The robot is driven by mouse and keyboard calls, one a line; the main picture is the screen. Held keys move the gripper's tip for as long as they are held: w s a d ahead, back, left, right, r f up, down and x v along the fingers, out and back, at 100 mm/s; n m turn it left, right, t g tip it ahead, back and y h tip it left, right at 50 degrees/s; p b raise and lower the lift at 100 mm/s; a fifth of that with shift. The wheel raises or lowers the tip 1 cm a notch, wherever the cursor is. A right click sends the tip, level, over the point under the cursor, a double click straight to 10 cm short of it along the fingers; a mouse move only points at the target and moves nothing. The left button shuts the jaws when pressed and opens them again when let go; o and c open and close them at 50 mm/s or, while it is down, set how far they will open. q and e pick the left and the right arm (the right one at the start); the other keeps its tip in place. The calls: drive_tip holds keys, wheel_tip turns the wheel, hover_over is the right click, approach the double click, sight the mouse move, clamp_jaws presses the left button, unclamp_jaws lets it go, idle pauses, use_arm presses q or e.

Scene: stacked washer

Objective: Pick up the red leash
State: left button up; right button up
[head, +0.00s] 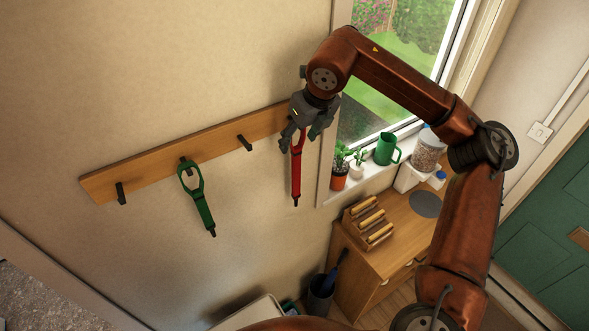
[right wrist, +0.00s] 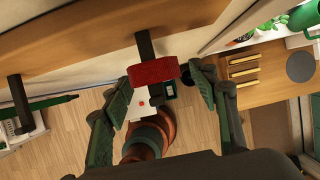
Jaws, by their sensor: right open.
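The red leash (head: 296,175) hangs on the wooden wall rack at its right end, below my right gripper (head: 302,138). In the right wrist view the red leash loop (right wrist: 153,71) hangs on a dark hook (right wrist: 145,45). My right gripper shows there too (right wrist: 158,95), its two fingers spread on either side of the loop, open and apart from it as far as I can tell. The leash's lower part is hidden in the wrist view. My left gripper is not in view.
A green leash (head: 202,205) hangs on the wooden rack (head: 145,172), left of an empty hook (head: 245,143). The window sill with plants and a green jug (head: 385,149) is right of the red leash. A wooden cabinet (head: 366,262) stands below.

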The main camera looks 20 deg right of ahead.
sight(297, 147)
drive_tip(key=p+x, duration=0.1)
drive_tip(key=x, duration=0.2)
drive_tip(key=shift+d+f, duration=0.15)
drive_tip(key=shift+f, duration=0.2)
drive_tip(key=shift+w+f, duration=0.1)
drive_tip(key=shift+f, duration=0.25)
drive_tip(key=c, duration=1)
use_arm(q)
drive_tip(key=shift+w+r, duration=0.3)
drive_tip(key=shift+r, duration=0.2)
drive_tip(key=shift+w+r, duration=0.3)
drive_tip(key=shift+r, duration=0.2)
use_arm(e)
clamp_jaws()
